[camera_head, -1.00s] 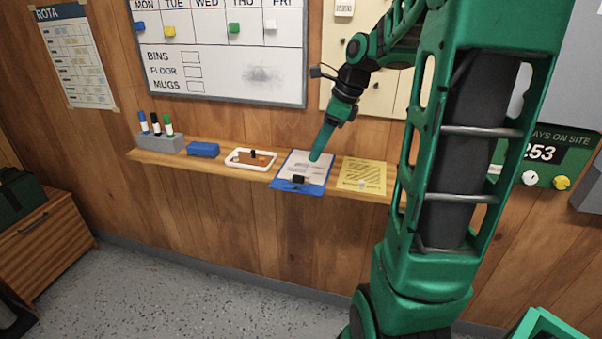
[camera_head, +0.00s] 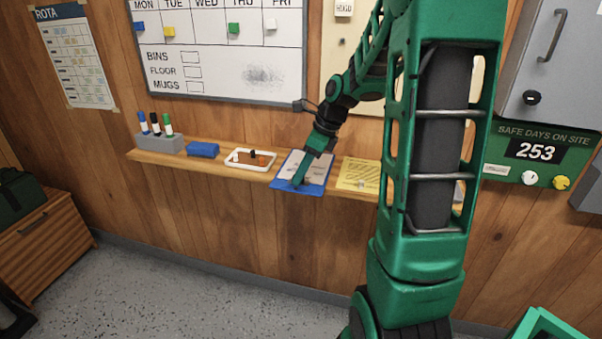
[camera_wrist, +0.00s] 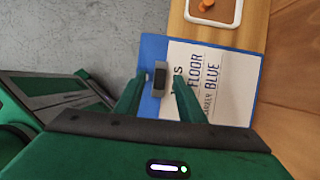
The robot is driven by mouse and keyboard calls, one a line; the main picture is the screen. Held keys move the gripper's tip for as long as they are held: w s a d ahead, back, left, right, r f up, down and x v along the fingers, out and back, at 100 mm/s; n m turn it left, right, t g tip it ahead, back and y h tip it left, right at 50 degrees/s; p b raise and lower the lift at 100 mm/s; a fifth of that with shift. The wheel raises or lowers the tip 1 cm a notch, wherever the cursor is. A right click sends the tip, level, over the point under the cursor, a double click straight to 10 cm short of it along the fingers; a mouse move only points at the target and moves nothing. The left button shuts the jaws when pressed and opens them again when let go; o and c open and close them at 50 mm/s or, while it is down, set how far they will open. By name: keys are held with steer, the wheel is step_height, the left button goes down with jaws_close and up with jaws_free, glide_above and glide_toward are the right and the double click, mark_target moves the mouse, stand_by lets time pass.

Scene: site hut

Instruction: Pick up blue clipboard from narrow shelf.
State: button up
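The blue clipboard (camera_head: 317,188) lies on the narrow wooden shelf (camera_head: 170,159), its front end overhanging the shelf's front edge. It holds a white printed sheet. In the wrist view the clipboard (camera_wrist: 152,48) shows with its dark and grey clip (camera_wrist: 160,78) at the overhanging end. My gripper (camera_head: 298,184) is over the front end of the clipboard. In the wrist view my gripper (camera_wrist: 158,82) is open, with one finger on each side of the clip. I cannot tell whether the fingers touch the board.
A white-rimmed tray (camera_head: 251,159) sits left of the clipboard and a yellow sheet (camera_head: 359,174) right of it. A blue block (camera_head: 203,149) and a marker holder (camera_head: 160,144) stand farther left. A whiteboard (camera_head: 225,85) hangs above. The floor below is clear.

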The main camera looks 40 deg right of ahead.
steer(key=shift+w+a+f, duration=0.1)
steer(key=shift+w+f, duration=0.05)
steer(key=shift+f, duration=0.3)
jaws_close()
steer(key=shift+r, duration=0.2)
